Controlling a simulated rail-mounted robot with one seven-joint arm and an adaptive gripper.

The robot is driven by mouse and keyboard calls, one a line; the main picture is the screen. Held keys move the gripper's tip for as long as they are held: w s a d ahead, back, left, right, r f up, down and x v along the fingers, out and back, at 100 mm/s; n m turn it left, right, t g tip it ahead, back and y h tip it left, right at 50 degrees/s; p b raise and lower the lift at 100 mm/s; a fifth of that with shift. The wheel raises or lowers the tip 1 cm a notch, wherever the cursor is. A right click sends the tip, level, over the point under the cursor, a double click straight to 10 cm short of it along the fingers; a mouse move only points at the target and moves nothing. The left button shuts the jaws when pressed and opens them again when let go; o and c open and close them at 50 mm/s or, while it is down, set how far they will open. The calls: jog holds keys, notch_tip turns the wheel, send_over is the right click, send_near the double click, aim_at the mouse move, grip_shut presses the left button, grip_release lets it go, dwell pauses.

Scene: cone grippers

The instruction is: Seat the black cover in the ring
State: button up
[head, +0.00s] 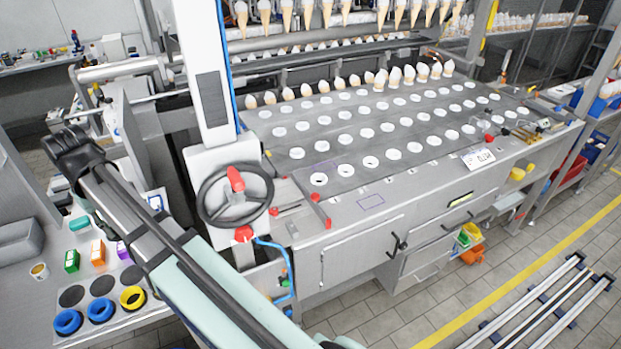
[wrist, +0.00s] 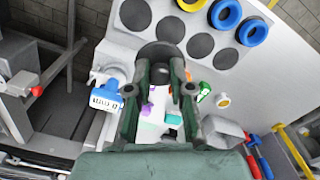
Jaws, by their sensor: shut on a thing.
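My gripper (head: 75,150) is raised at the left in the head view, above and behind the side table. In the wrist view my gripper (wrist: 161,72) is shut on a dark round piece, which appears to be the black cover (wrist: 157,50). The fingers hide much of it, and its tilt is unclear. Two blue rings (head: 68,322) (head: 101,311) and a yellow ring (head: 133,298) lie in a row on the side table, apart from my gripper. The yellow ring also shows at the top of the wrist view (wrist: 252,32). Which ring is meant cannot be told.
Several flat dark discs (head: 102,286) lie beside the rings on the table. Small orange (head: 98,252) and green (head: 72,261) boxes and a cup (head: 39,271) stand nearby. A handwheel (head: 235,195) and a large cone machine (head: 360,160) stand to the right.

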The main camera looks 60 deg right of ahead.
jog(key=shift+w, duration=0.2)
jog(key=shift+f, duration=0.35)
jog(key=s+d+f, duration=0.1)
jog(key=d+f, duration=0.1)
jog(key=f, duration=0.2)
jog(key=s+d+f, duration=0.1)
jog(key=d+f, duration=0.1)
jog(key=f, duration=0.2)
jog(key=s+d+f, duration=0.1)
jog(key=d+f, duration=0.1)
jog(key=f, duration=0.2)
jog(key=shift+s+d+f, duration=0.15)
jog(key=shift+s+f, duration=0.15)
jog(key=shift+f, duration=0.1)
jog(key=shift+d+f, duration=0.25)
jog(key=shift+d, duration=0.1)
